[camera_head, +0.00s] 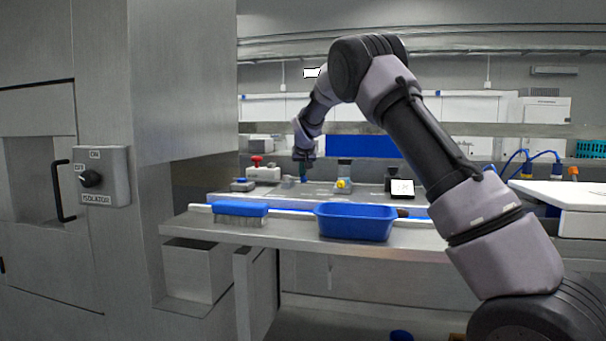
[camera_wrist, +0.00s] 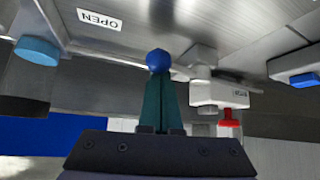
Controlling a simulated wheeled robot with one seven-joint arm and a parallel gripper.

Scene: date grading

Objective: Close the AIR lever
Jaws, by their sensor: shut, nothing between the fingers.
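My gripper (camera_head: 304,173) reaches over the worktop at the back, pointing down. In the wrist view its teal fingers (camera_wrist: 161,98) are shut together, with nothing between them. A blue ball knob (camera_wrist: 158,60) shows right at the fingertips; I cannot tell whether they touch it. It looks like the knob of a lever, but its arm is mostly hidden and no AIR label is readable. An upside-down OPEN label (camera_wrist: 100,19) lies on the metal surface beside it. In the head view the knob is too small or hidden to make out.
A white box with a red button (camera_head: 257,160) stands left of my gripper; the button also shows in the wrist view (camera_wrist: 229,118). A yellow-knobbed device (camera_head: 343,184) stands right. A blue tub (camera_head: 355,222) and blue brush (camera_head: 239,209) lie at the front. An isolator switch (camera_head: 91,178) is far left.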

